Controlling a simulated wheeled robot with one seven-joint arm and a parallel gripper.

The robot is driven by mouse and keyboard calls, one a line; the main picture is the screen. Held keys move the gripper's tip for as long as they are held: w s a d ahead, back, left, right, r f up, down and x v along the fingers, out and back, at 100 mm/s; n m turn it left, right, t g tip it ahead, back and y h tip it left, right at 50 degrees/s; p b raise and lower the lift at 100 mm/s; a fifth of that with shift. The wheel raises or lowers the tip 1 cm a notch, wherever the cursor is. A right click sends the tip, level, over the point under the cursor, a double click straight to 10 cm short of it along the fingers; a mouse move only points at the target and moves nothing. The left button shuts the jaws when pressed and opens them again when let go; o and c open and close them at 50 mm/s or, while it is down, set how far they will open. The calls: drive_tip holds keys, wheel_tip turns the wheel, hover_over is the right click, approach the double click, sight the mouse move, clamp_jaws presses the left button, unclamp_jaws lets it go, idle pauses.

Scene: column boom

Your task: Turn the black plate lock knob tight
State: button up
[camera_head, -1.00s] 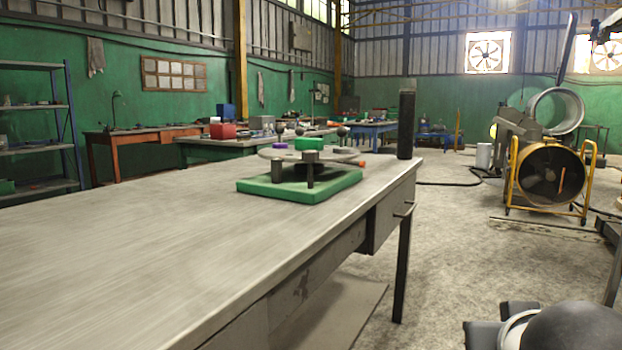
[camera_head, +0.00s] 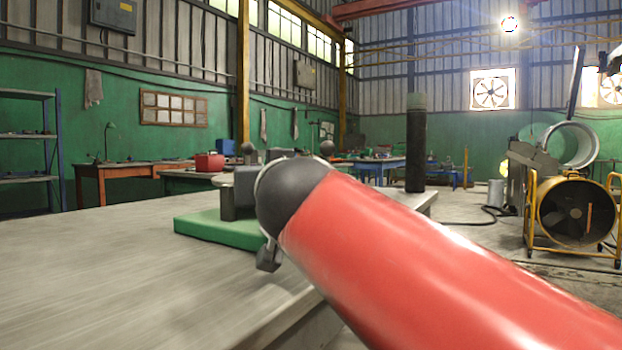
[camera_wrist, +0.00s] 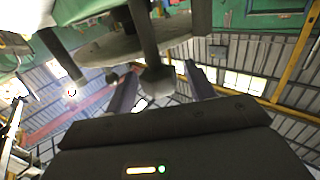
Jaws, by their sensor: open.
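In the wrist view, which looks upside down, a dark knob (camera_wrist: 158,82) sits at the end of a post, between the fingers of my gripper (camera_wrist: 162,88). I take it for the black plate lock knob. The fingers are open on either side of it, and I cannot tell whether they touch it. The round plate (camera_wrist: 115,47) lies beyond. In the head view, the green base (camera_head: 205,230) stands on the bench. My red arm and its dark joint hide most of the fixture, my gripper and the knob.
The grey bench (camera_head: 90,270) has a wide clear top at left. A dark upright cylinder (camera_head: 416,150) stands near its far end. Another post (camera_wrist: 60,52) rises beside the plate in the wrist view. A yellow-framed fan (camera_head: 575,210) stands on the floor at right.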

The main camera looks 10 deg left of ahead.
drive_tip(key=shift+w+a, duration=0.1)
drive_tip(key=shift+w, duration=0.2)
drive_tip(key=c, duration=0.9)
drive_tip(key=shift+c, duration=0.2)
